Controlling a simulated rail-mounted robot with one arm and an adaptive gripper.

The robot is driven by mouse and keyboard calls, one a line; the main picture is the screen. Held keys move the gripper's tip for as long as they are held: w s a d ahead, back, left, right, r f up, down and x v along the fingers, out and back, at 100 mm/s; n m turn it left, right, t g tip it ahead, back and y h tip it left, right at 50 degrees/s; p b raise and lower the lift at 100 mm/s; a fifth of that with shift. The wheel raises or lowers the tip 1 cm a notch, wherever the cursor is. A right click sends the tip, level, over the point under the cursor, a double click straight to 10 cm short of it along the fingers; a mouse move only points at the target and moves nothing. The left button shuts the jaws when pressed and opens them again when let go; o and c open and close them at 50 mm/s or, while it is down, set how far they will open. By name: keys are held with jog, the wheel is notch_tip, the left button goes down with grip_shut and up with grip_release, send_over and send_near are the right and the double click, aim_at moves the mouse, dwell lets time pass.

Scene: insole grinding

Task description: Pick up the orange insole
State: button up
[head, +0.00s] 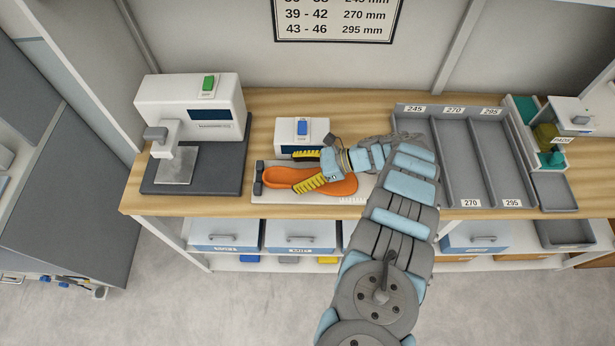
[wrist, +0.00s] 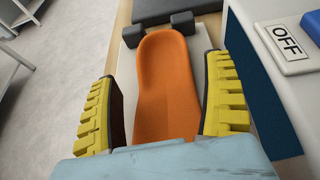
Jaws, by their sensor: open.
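The orange insole (head: 288,177) lies on a pale measuring plate (head: 262,194) on the wooden bench, with its left end near two dark blocks. In the wrist view the insole (wrist: 164,85) runs lengthwise between the yellow ridged fingers. My gripper (head: 308,170) is open, with one finger on each long side of the insole. In the wrist view gaps show between the insole and both fingers of my gripper (wrist: 163,112). The near end of the insole is hidden by the gripper body. I cannot tell how high the fingertips are above the plate.
A small white device with a blue switch (head: 302,128) stands close behind the gripper; its OFF label (wrist: 287,43) shows in the wrist view. A white machine with a green switch (head: 208,84) stands left. A grey tray with size labels (head: 440,150) lies right.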

aim_at(269, 178)
jog(key=shift+p+x, duration=0.5)
jog(key=shift+x, duration=2.25)
jog(key=shift+w+r, duration=0.1)
jog(key=shift+w, duration=0.05)
jog(key=c, duration=0.9)
